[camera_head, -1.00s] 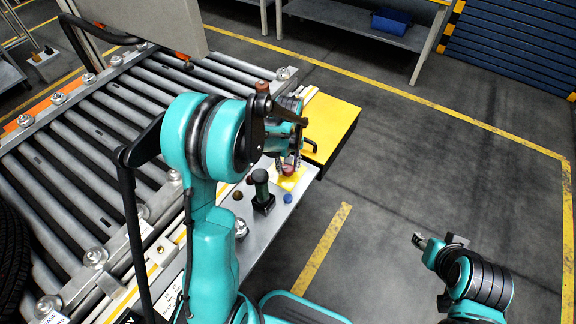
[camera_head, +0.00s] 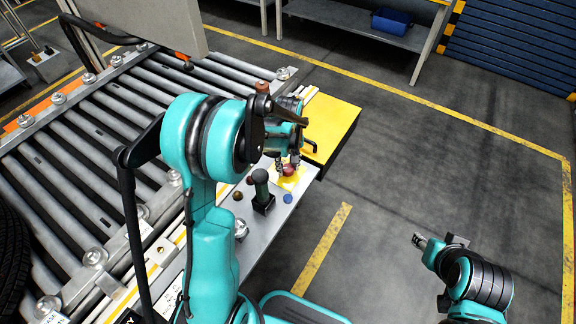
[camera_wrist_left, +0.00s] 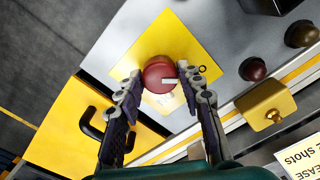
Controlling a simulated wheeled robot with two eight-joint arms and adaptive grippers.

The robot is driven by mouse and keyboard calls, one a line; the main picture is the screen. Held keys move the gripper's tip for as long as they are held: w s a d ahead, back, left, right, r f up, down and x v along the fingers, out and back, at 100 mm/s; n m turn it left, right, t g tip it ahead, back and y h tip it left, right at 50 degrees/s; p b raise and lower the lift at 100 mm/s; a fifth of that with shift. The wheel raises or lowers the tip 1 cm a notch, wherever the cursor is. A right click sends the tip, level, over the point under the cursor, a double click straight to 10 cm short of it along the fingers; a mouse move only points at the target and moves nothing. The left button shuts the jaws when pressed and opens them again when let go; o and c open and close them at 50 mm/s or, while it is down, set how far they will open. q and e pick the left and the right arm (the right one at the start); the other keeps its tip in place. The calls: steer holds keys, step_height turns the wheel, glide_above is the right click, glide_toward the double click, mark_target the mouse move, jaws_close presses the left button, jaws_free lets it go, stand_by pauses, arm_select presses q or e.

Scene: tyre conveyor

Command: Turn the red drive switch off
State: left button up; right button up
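The red drive switch (camera_head: 289,170) is a round knob on a yellow plate (camera_wrist_left: 188,46) at the end of the grey control panel. The wrist view shows the red knob (camera_wrist_left: 157,75) with a short white mark lying across the picture. My left gripper (camera_head: 288,163) is over it, one finger on each side. In the wrist view the left fingertips (camera_wrist_left: 160,76) flank the knob with what looks like a thin gap; firm contact is not clear. My right gripper (camera_head: 418,240) is far off over the floor at the lower right, too small to read.
A yellow box with a black handle (camera_head: 335,125) adjoins the panel. The roller conveyor (camera_head: 100,150) fills the left. Floor on the right is open.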

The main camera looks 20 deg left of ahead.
mark_target(288, 168)
arm_select(q)
steer(key=shift+o, duration=1.2)
step_height(288, 168, up, 12)
steer(key=shift+f, duration=0.1)
